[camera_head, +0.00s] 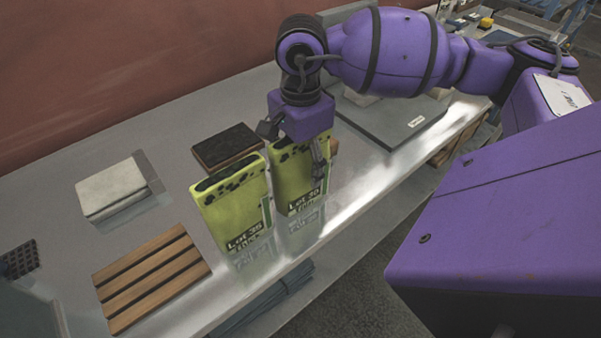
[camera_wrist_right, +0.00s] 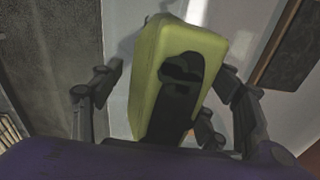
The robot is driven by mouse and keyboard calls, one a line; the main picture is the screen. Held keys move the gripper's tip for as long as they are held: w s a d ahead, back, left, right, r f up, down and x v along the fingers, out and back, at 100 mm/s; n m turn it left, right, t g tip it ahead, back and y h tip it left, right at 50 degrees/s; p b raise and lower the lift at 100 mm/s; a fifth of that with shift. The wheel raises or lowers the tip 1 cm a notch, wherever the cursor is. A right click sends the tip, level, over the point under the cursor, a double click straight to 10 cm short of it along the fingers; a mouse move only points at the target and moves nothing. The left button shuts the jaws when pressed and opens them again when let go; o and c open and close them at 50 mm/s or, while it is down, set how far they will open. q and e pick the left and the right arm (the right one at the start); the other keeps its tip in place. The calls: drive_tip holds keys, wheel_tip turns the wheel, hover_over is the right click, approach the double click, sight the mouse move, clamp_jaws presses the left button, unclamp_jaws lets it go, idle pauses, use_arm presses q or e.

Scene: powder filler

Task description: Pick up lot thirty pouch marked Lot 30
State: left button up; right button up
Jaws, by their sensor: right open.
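Two yellow-green pouches with dark patterned tops stand upright on the bench in the head view. The right one (camera_head: 291,186) has a label that appears to read Lot 30. The left one (camera_head: 231,208) appears to read Lot 35. My right gripper (camera_head: 295,147) is directly above and around the top of the right pouch, open, pointing down. In the right wrist view the pouch (camera_wrist_right: 205,48) stands between the spread fingers (camera_wrist_right: 165,100), with a gap visible on the left side. My left gripper is not in view.
A slatted wooden rack (camera_head: 152,277) lies left of the pouches. A dark-topped block (camera_head: 227,147) sits just behind them. A pale box (camera_head: 111,188) stands further left, and a dark flat plate (camera_head: 392,122) lies behind to the right. The bench's front edge is close to the pouches.

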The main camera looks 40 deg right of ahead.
drive_tip(key=shift+f, duration=0.15)
drive_tip(key=shift+c, duration=0.5)
drive_tip(key=c, duration=1.4)
